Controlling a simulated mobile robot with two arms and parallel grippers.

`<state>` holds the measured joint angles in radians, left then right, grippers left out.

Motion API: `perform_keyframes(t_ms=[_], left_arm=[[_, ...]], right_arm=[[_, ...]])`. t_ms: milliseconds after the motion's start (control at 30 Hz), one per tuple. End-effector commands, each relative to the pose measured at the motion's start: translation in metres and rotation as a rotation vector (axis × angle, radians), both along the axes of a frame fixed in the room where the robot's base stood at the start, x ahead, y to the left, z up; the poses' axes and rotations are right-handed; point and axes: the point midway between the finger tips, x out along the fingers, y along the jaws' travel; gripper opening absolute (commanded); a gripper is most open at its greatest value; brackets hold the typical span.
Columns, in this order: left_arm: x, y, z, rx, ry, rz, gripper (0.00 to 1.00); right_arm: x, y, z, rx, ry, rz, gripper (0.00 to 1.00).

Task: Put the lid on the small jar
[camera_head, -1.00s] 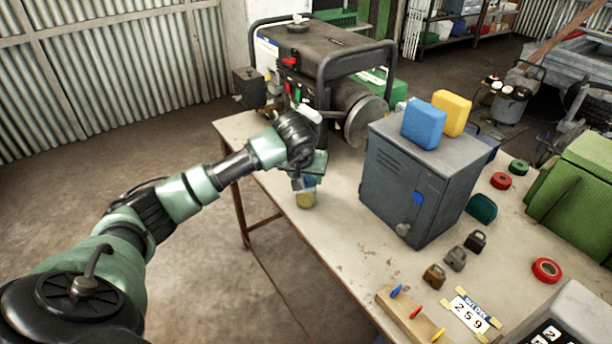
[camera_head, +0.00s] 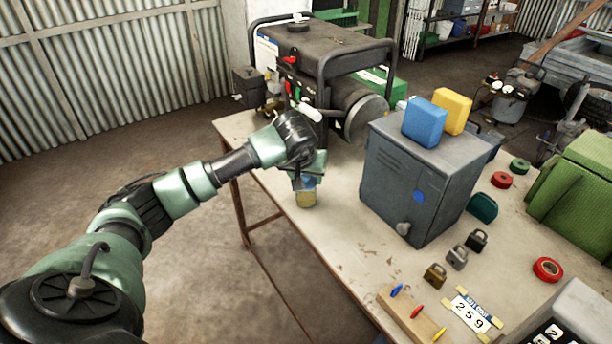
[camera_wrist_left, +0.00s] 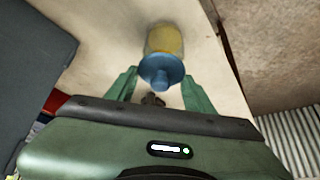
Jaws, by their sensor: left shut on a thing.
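The small jar (camera_head: 306,200) stands upright on the workbench near its left edge, with yellowish contents. It also shows in the left wrist view (camera_wrist_left: 164,38). The blue lid (camera_head: 308,183) is over the jar's top, just below my left gripper (camera_head: 308,172). In the left wrist view the blue lid (camera_wrist_left: 161,71) has a knob towards my fingers and overlaps the jar. My left gripper (camera_wrist_left: 158,97) is shut on the lid; the exact contact at the knob is hard to see. I cannot tell whether the lid touches the jar rim. My right gripper is not in view.
A generator (camera_head: 335,60) stands behind. Padlocks (camera_head: 457,257), tape rolls and a wooden block (camera_head: 408,315) lie at the front right. The bench between jar and block is clear.

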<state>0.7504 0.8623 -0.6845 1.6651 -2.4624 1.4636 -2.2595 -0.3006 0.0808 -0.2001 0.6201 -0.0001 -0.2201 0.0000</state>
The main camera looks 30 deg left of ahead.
Motion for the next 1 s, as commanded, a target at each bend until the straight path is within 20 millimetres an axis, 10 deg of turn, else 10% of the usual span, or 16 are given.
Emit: perform_keyframes(t_ms=[167,200,267,500,600,1000], left_arm=[[0.0001,0.0,0.0002,0.0,-0.001,0.0,0.15],[0.0001,0.0,0.0002,0.0,-0.001,0.0,0.64],[0.0001,0.0,0.0002,0.0,-0.001,0.0,0.78],[0.0001,0.0,0.0002,0.0,-0.001,0.0,0.78],[0.0001,0.0,0.0,0.0,-0.001,0.0,1.0],[0.0003,0.0002,0.0055,0.001,-0.002,0.0,1.0]], right_arm=[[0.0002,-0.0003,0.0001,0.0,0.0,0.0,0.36],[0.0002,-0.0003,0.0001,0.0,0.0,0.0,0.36],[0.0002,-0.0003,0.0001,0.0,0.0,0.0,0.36],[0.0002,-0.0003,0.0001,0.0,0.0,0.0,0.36],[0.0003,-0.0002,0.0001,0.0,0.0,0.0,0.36],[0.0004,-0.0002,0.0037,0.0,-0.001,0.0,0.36]])
